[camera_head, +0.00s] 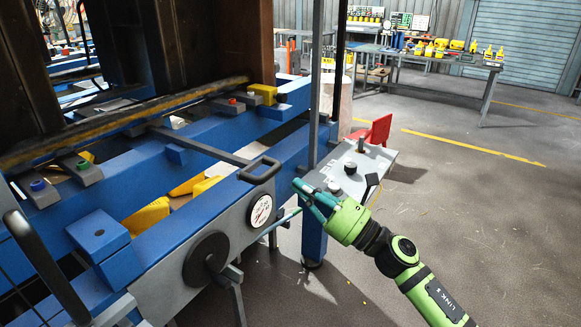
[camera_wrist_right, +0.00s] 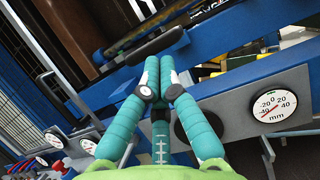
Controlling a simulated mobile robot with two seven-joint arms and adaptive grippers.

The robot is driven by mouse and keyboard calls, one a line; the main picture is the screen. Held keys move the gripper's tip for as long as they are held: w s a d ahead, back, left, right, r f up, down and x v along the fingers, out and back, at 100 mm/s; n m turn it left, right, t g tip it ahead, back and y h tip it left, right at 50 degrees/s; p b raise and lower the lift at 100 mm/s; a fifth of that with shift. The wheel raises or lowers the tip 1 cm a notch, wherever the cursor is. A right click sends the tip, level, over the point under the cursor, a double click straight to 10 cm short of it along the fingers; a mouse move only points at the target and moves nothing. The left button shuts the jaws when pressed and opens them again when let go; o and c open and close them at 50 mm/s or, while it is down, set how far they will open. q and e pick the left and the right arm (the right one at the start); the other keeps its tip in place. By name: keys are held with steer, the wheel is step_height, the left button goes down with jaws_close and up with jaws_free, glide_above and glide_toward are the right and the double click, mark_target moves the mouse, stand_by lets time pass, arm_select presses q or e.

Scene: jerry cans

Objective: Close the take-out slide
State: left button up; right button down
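The blue machine (camera_head: 215,130) fills the left of the head view. A grey bar (camera_head: 195,148) ending in a dark loop handle (camera_head: 262,172) reaches across its front; which part is the take-out slide is not clear. Yellow pieces (camera_head: 147,216) lie between the blue beams. My right gripper (camera_head: 297,186) is just right of the handle, apart from it in the picture. In the wrist view its teal fingers (camera_wrist_right: 159,62) converge with tips together and nothing between them. A dark bar (camera_wrist_right: 150,47) shows just beyond the tips. My left gripper is out of view.
A round dial (camera_head: 260,210) and a black disc (camera_head: 206,260) sit on the machine's front plate. A grey control panel (camera_head: 345,180) with black knobs and a red part (camera_head: 378,131) stand close by. A workbench (camera_head: 425,58) is farther back. Floor at right is open.

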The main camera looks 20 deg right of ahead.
mark_target(279, 170)
steer(key=p+x, duration=0.1)
steer(key=x, duration=0.2)
steer(key=shift+w+a, duration=0.15)
steer(key=shift+w, duration=0.1)
